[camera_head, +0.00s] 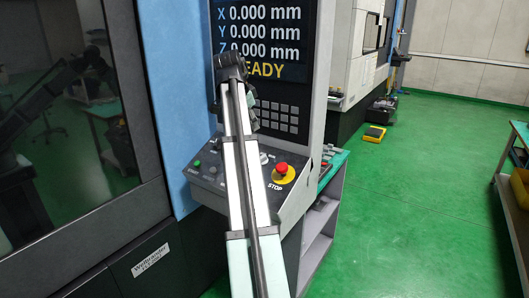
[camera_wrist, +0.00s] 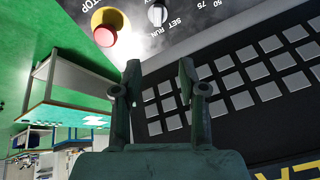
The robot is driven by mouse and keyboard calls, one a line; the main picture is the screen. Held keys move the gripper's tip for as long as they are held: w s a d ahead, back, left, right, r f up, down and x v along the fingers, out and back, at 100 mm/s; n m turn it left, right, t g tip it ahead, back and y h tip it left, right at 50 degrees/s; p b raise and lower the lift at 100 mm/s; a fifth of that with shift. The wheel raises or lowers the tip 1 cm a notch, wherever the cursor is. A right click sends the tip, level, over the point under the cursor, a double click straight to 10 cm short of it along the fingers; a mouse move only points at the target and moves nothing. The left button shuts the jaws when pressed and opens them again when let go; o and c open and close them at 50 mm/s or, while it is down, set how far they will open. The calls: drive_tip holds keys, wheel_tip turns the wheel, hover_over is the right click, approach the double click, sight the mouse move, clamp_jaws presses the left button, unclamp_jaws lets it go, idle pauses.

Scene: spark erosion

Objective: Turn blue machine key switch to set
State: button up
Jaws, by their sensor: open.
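The blue machine (camera_head: 178,100) carries a slanted control panel with a red STOP button (camera_head: 281,168). The key switch (camera_wrist: 157,14), a small pale knob beside the SET and RUN labels, is at the top of the wrist view. Which label it points to cannot be told. In the head view a pale knob (camera_head: 263,158) beside my arm looks like the same switch. My gripper (camera_wrist: 159,75) is open and empty, its fingers apart. In the wrist view the switch appears beyond the fingertips, apart from them. In the head view my arm hides most of the gripper.
The red STOP button on its yellow base (camera_wrist: 108,28) is close beside the switch. A keypad (camera_wrist: 240,85) is on the other side. A grey shelf stand (camera_head: 318,225) is right of the panel. Green floor (camera_head: 420,190) to the right is mostly clear.

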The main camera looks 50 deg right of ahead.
drive_tip(key=p, duration=0.5)
approach(263, 156)
drive_tip(key=shift+m, duration=0.3)
drive_tip(key=x, duration=0.9)
clamp_jaws()
